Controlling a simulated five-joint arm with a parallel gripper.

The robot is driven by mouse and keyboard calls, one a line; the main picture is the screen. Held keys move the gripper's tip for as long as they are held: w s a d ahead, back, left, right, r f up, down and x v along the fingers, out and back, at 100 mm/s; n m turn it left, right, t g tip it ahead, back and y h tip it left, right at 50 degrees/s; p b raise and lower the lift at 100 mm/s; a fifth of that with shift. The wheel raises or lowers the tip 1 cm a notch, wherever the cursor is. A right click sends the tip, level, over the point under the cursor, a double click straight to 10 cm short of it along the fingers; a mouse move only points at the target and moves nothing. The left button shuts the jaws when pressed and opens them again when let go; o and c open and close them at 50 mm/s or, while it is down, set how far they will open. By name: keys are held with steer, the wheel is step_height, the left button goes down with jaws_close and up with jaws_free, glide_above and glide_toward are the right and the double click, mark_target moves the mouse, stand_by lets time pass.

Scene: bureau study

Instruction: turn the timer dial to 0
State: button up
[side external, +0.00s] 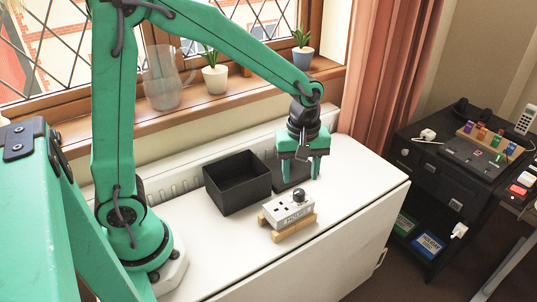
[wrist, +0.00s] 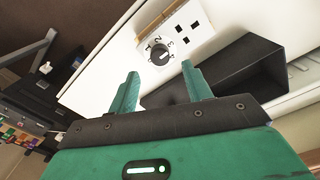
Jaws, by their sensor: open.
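The timer is a white socket box (side external: 285,212) with a black dial (side external: 299,196) on top at one end. In the wrist view the dial (wrist: 160,55) is round and black, with printed numbers around it, among them 2 and 3. A pale mark shows on the dial, but its exact setting is too small to read. The box's socket holes show beside the dial (wrist: 187,30). My gripper (side external: 302,178) is open and empty, above and behind the dial in the side view. In the wrist view its two green fingers (wrist: 162,85) are apart, short of the dial and not touching it.
The timer rests on a wooden block (side external: 293,231) on the white worktop (side external: 345,215). Worktop to the right is clear. Plants and a glass jug (side external: 163,80) stand on the sill.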

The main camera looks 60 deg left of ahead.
mark_target(296, 192)
steer(key=shift+r, duration=1.15)
steer(key=shift+s+a+r+m, duration=0.2)
steer(key=shift+s+r+m, duration=0.1)
steer(key=shift+r, duration=0.1)
steer(key=s+a+r+m+t, duration=0.2)
steer(key=s+r+m, duration=0.2)
steer(key=s+m, duration=0.2)
steer(key=s+a+r+m+t, duration=0.3)
steer(key=s+m, duration=0.3)
steer(key=s, duration=0.2)
steer(key=shift+a+r, duration=0.25)
steer(key=shift+r, duration=0.65)
